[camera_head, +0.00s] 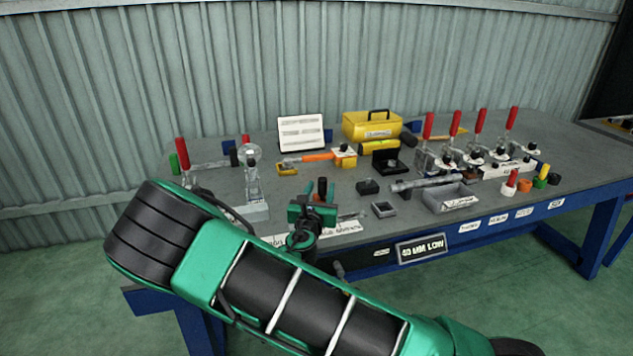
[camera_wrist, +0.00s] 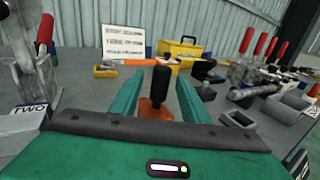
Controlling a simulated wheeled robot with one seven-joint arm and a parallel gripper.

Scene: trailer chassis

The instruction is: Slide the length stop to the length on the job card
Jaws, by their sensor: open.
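My gripper (camera_head: 320,190) is open over the front of the grey bench. In the wrist view its two green fingers (camera_wrist: 160,82) stand on either side of a black upright knob (camera_wrist: 157,88) on an orange base (camera_wrist: 155,110). The knob may be the length stop's handle; I cannot tell whether the fingers touch it. A white card with dark lines of text (camera_head: 301,133) stands at the back of the bench and also shows in the wrist view (camera_wrist: 123,40). It may be the job card; its writing is too small to read surely.
Clear-bodied clamps with red handles stand at left (camera_head: 183,155) and right (camera_head: 454,125). A yellow toolbox (camera_head: 371,126), an orange-handled tool (camera_head: 310,157) and a grey tray (camera_head: 436,203) lie between. A sign reading about "40 MM LOW" (camera_head: 422,248) hangs on the bench front.

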